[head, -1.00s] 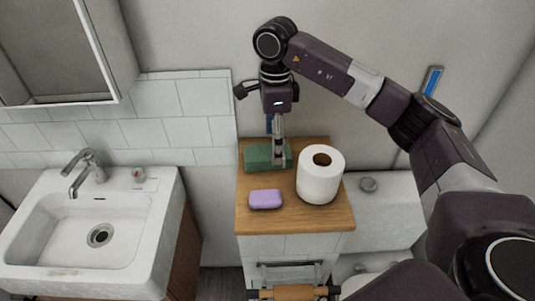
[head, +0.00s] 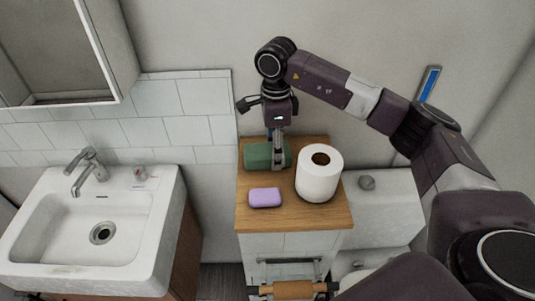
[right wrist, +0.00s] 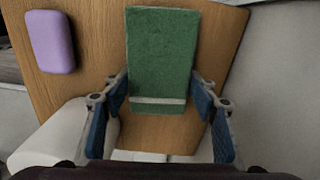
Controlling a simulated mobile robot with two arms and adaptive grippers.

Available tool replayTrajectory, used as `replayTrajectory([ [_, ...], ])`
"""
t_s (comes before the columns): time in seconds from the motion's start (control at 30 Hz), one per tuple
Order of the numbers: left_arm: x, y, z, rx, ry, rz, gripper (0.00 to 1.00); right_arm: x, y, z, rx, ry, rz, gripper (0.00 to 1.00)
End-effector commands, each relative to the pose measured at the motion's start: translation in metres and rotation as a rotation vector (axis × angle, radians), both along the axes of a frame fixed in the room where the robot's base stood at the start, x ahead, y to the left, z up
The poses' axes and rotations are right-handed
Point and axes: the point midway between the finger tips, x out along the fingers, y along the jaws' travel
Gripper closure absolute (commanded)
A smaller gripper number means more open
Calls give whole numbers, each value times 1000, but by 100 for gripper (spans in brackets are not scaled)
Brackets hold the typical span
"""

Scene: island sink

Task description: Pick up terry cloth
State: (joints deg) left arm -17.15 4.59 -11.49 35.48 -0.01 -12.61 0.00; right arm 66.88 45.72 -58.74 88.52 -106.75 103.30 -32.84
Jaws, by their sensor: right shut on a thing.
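The green terry cloth (head: 257,155) is folded at the back left of the wooden cabinet top (head: 315,215). In the right wrist view the cloth (right wrist: 163,45) shows a pale stripe near its lower end. My right gripper (head: 277,160) comes down from above onto the cloth. In the right wrist view my right gripper (right wrist: 160,92) has one blue-padded finger on each side of the cloth and is shut on it. I cannot see clear space under the cloth. My left gripper is not in view.
A white toilet roll (head: 319,174) stands right of the cloth, close to the gripper. A purple soap bar (head: 265,197) lies in front of it. A white sink (head: 90,225) is at left, with a gap before the cabinet. A wall stands close behind.

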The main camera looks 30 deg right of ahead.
Motion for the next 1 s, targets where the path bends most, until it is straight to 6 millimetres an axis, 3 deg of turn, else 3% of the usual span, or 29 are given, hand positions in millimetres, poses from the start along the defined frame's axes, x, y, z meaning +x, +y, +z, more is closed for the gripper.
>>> replayTrajectory([
  [0.27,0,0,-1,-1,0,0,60,1,0,3,0,-2,0,70],
  [0.47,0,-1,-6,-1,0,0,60,1,1,23,2,-5,0,70],
  [0.73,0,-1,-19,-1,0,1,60,2,1,88,2,-8,0,70],
  [1.0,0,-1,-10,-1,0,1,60,1,0,149,0,-5,-1,70],
])
